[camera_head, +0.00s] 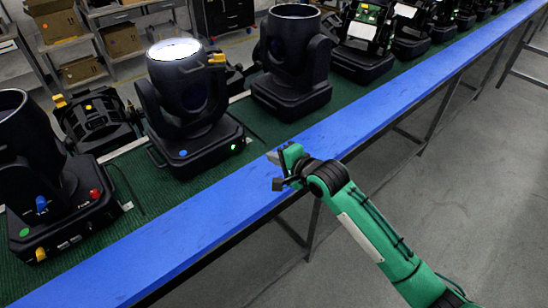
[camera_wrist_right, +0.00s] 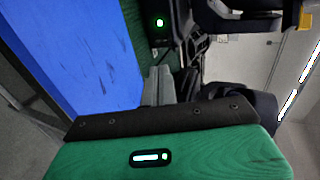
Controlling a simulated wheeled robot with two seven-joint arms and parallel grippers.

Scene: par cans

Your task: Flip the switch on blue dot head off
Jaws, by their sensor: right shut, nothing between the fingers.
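The blue dot head (camera_head: 185,95) is a black moving-head light in the middle left of the head view, with its lens lit white. A blue dot (camera_head: 183,153) marks the front of its base. A small green-lit switch (camera_head: 233,147) sits at the base's right end; a green light also shows on a black base in the right wrist view (camera_wrist_right: 159,22). My right gripper (camera_head: 280,157) is shut and empty over the blue bench edge, right of the base and apart from it. Its fingers show in the wrist view (camera_wrist_right: 160,86). My left gripper is not in view.
The blue rail (camera_head: 225,192) runs along the front of the green mat (camera_head: 135,175). Another head (camera_head: 25,150) with red, blue and yellow knobs stands left; an unlit head (camera_head: 290,60) stands right. More fixtures line the bench. Open floor lies in front.

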